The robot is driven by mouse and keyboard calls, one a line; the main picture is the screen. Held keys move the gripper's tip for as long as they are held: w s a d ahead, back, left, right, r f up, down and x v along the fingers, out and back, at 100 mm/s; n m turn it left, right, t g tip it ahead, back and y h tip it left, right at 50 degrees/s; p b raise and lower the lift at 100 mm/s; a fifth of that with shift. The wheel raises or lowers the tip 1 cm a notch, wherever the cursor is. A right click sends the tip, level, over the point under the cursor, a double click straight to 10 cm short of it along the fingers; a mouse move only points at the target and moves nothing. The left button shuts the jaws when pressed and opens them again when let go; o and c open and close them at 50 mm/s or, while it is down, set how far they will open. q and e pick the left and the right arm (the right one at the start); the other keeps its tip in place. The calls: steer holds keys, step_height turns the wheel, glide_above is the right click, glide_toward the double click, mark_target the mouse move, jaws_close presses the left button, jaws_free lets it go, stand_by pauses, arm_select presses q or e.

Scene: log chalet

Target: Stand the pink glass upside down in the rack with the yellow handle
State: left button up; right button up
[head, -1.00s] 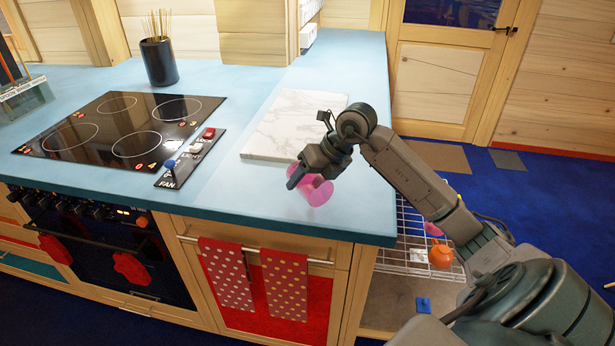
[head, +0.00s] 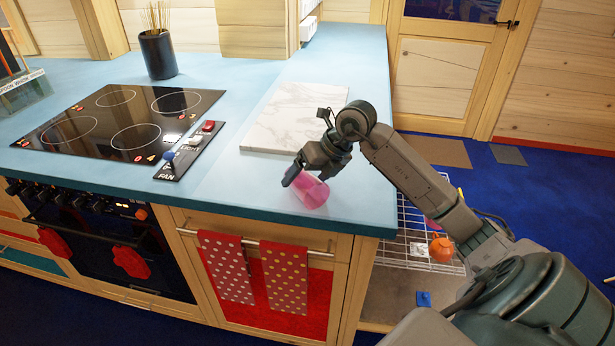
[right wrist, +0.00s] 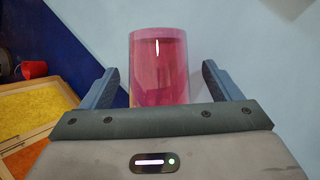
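The pink see-through glass (head: 312,192) is at the front edge area of the blue counter, and it looks tilted in the head view. My right gripper (head: 302,178) is at the glass. In the right wrist view the glass (right wrist: 160,70) is between the two fingers of the right gripper (right wrist: 160,85), with a gap on each side, so the gripper is open around it. A wire rack (head: 405,225) is low at the right end of the counter, partly hidden by my right arm. A small yellow part (head: 460,192) shows beside the arm there. My left gripper is out of view.
A marble board (head: 290,115) lies just behind the glass. The black cooktop (head: 120,120) with its knob panel is to the left. An orange object (head: 441,249) is in the rack area. A blue item (head: 424,299) lies on the shelf below. Bare counter (head: 235,185) is left of the glass.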

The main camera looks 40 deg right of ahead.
steer(key=shift+d, duration=0.1)
steer(key=shift+s+d+r, duration=0.1)
steer(key=shift+r, duration=0.05)
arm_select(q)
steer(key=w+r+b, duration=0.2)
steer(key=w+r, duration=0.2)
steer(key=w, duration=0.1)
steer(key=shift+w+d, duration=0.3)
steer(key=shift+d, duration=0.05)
arm_select(e)
steer(key=v, duration=1)
steer(key=shift+s+r, duration=0.1)
